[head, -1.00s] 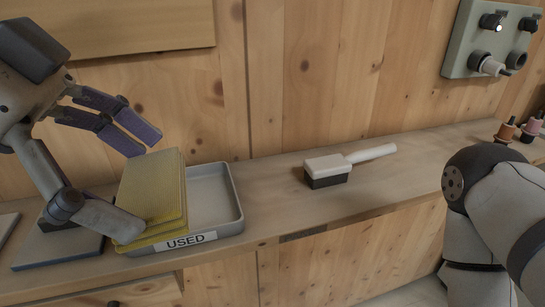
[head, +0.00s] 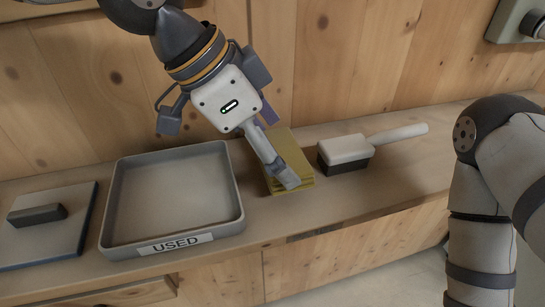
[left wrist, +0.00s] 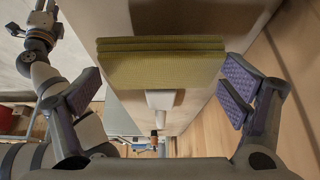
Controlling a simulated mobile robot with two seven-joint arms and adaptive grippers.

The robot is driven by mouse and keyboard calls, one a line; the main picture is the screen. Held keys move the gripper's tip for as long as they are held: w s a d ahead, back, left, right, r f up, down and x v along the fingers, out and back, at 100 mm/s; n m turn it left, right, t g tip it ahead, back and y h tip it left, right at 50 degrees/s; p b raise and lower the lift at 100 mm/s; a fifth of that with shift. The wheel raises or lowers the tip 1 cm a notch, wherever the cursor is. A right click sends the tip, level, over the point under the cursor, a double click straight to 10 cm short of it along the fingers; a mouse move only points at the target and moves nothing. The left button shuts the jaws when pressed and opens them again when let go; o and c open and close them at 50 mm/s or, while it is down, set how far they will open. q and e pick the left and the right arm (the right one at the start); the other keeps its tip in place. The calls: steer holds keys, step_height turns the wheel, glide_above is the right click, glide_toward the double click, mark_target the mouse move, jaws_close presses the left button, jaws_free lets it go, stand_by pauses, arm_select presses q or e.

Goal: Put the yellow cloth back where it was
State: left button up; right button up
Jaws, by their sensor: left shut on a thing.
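The yellow cloth (head: 297,147), a folded stack, is between the grey tray labelled USED (head: 240,215) and the white brush (head: 345,149). It is at or just above the wooden shelf; I cannot tell whether it touches. My left gripper (head: 279,150) is shut on it, with one finger in front and the other mostly hidden behind. In the left wrist view the cloth (left wrist: 160,62) spans the space between the two finger pads. The tray is empty. My right gripper is out of view; only my right arm shows.
A grey board (head: 58,245) with a dark-based block (head: 37,215) lies left of the tray. The brush is close to the right of the cloth, its handle pointing right. The wooden wall stands behind. The shelf (head: 430,170) is clear right of the brush.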

arm_select(q)
step_height(320, 180, down, 3)
steer(key=shift+a+r, duration=0.1)
steer(key=o, duration=0.7)
steer(key=shift+o, duration=0.2)
steer(key=v, duration=1.2)
